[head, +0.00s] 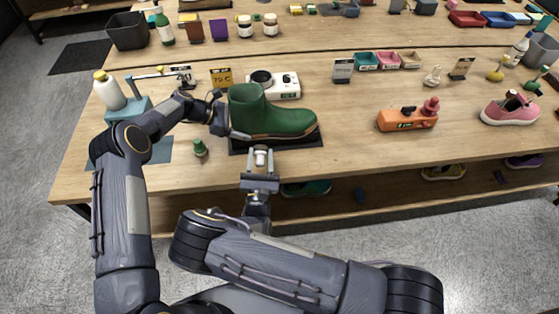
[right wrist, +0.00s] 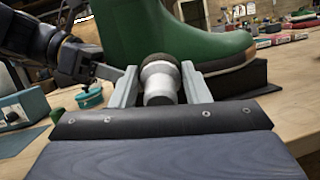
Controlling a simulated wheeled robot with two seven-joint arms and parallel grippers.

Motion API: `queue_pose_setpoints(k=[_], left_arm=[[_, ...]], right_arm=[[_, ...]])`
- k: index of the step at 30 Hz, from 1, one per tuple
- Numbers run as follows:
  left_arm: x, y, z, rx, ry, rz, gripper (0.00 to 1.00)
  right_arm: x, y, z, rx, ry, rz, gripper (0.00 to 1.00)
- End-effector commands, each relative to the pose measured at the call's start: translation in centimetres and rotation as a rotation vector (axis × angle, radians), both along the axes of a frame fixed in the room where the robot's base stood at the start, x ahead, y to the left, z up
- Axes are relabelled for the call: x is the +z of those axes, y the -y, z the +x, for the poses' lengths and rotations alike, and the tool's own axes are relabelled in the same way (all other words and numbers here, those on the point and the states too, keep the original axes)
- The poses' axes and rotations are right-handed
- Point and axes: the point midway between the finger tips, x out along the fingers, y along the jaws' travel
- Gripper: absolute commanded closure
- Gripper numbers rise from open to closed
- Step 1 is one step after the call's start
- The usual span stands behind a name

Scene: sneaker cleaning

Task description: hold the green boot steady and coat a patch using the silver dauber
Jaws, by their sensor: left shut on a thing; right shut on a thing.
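The green boot (head: 272,114) stands upright on a dark mat (head: 305,140) at the table's front edge, toe to the right. My left gripper (head: 226,128) is at the boot's heel, at its left side, and shut on it. My right gripper (head: 260,166) is in front of the boot, shut on the silver dauber (head: 261,152). In the right wrist view the silver dauber (right wrist: 160,82) sits between the fingers, its dark tip pointing toward the green boot (right wrist: 180,38). I cannot tell whether the tip touches the boot.
A white scale (head: 273,85) is behind the boot. An orange tool (head: 407,117) and a pink sneaker (head: 509,108) are to the right. The table between boot and orange tool is clear.

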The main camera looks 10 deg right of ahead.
Motion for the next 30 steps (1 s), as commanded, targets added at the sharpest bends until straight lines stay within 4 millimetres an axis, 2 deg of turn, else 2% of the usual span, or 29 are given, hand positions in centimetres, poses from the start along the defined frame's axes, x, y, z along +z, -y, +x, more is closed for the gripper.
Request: queue_pose_setpoints(k=[7,21,30], left_arm=[[-0.2,0.0,-0.1,-0.003,-0.002,0.003,0.61],[-0.2,0.0,-0.1,-0.002,-0.002,0.003,0.61],[-0.2,0.0,-0.1,-0.003,-0.002,0.003,0.61]], right_arm=[[0.0,0.2,-0.1,0.000,0.000,-0.001,0.76],[-0.1,4.7,-2.9,0.000,-0.001,-0.002,0.76],[-0.1,5.5,-3.3,0.001,0.000,0.001,0.76]])
